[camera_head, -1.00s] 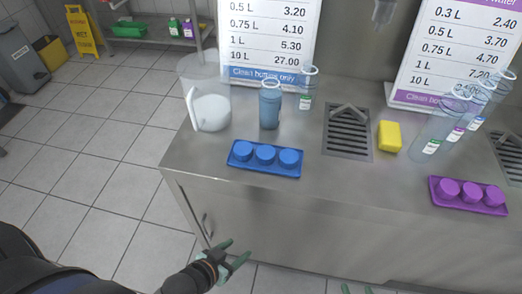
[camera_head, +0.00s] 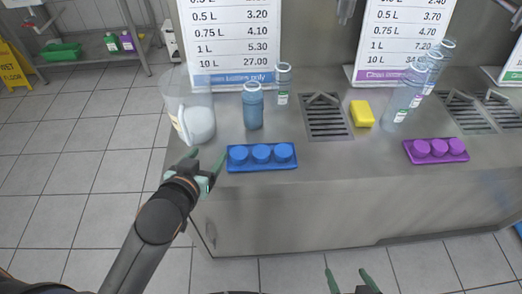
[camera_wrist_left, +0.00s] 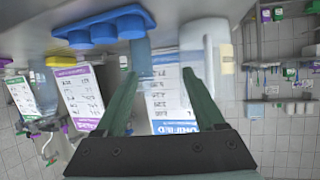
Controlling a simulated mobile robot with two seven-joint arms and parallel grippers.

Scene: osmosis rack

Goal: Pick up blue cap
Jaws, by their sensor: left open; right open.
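Several blue caps (camera_head: 261,152) sit in a row in a blue tray (camera_head: 262,168) at the front left of the steel counter. They also show in the left wrist view as blue caps (camera_wrist_left: 103,33) along the upper left. My left gripper (camera_head: 207,160) is open and empty, just left of the blue tray and apart from it, near the counter's front left edge. My right gripper (camera_head: 347,276) is open and empty, low in the head view in front of the counter.
A blue bottle (camera_head: 253,106), a clear bottle (camera_head: 283,85) and a white jug (camera_head: 195,115) stand behind the blue tray. A yellow sponge (camera_head: 362,114) lies near a drain grate (camera_head: 326,118). A purple tray (camera_head: 437,158) with purple caps is at the right.

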